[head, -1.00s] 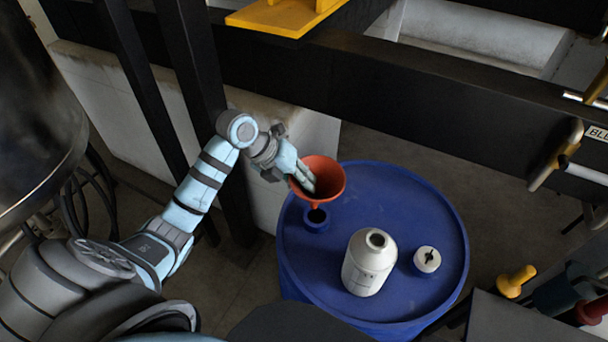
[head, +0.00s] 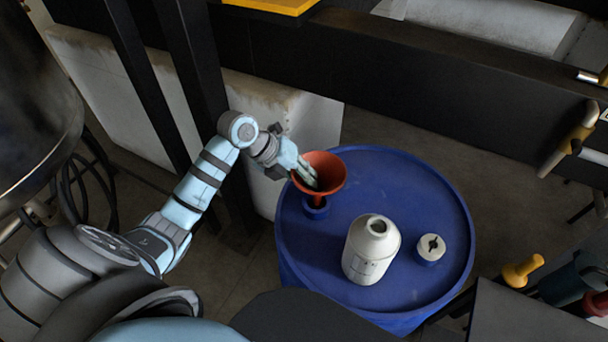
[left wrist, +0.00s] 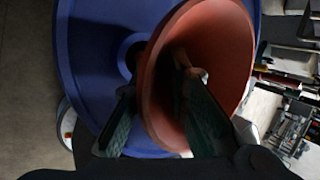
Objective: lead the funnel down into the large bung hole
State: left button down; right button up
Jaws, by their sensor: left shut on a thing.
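The orange-red funnel (head: 330,172) is held by its rim, mouth up, above the left part of the blue drum top. My left gripper (head: 309,178) is shut on its rim from the left. The large bung hole, with a raised blue collar (head: 316,208), is directly below the funnel. The spout overlaps the collar in the head view; I cannot tell how deep it reaches. In the left wrist view the funnel (left wrist: 222,60) fills the middle, with one finger inside and one outside, and hides much of the collar. My right gripper is not in view.
A white bottle (head: 371,250) stands on the drum (head: 419,190) right of the collar. A white-topped blue cap (head: 430,248) lies further right. A dark beam (head: 430,95) runs behind the drum. The far part of the drum top is clear.

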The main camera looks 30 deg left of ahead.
aim_at(304, 201)
pick_arm(q)
notch_tip(304, 201, down, 3)
jog(key=shift+s+r+b, duration=0.1)
jog(key=shift+r+b, duration=0.05)
jog(key=shift+b, duration=0.75)
notch_tip(304, 201, down, 3)
jog(key=shift+r+b, duration=0.1)
jog(key=shift+b, duration=1.05)
jog(key=shift+f+b, duration=0.35)
jog(key=shift+f, duration=0.05)
jog(key=c, duration=1.5)
grip_release()
jog(key=shift+f, duration=0.1)
jog(key=shift+a, duration=0.1)
jog(key=v, duration=1.2)
